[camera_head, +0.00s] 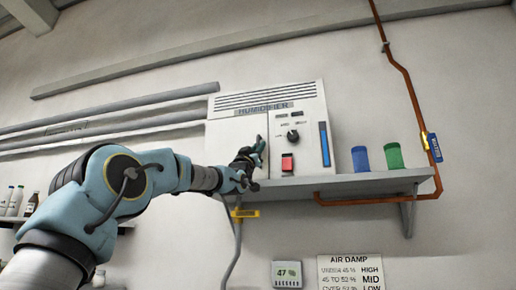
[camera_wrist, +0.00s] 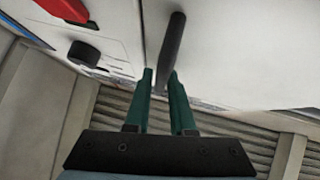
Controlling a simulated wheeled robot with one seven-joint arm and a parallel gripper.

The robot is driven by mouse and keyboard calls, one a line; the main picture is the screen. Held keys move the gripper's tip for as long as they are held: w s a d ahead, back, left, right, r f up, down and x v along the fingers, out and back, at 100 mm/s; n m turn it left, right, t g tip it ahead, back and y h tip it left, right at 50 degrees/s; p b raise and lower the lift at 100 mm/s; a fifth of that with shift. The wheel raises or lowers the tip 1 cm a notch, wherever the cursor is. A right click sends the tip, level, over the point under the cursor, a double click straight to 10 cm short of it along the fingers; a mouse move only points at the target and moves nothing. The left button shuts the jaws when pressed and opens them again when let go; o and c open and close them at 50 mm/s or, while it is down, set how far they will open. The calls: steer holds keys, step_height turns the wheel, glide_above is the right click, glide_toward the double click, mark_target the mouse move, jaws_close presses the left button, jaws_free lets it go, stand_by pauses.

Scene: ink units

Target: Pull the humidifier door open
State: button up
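The humidifier (camera_head: 266,99) is a white box on a wall shelf, with a vented top and a name label. Its plain white door (camera_head: 222,142) covers the left part of the front and looks closed. In the wrist view the door (camera_wrist: 240,50) fills the upper right, with a dark bar handle (camera_wrist: 174,38) near its seam. Firm contact is not clear.
Right of the door are a knob (camera_head: 293,135), a red switch (camera_head: 287,162) and a blue strip (camera_head: 325,144). Blue (camera_head: 360,159) and green (camera_head: 394,156) cups stand on the shelf (camera_head: 350,186). Pipes (camera_head: 110,121) run along the wall at left.

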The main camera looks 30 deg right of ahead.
jaws_close()
stand_by(1.0)
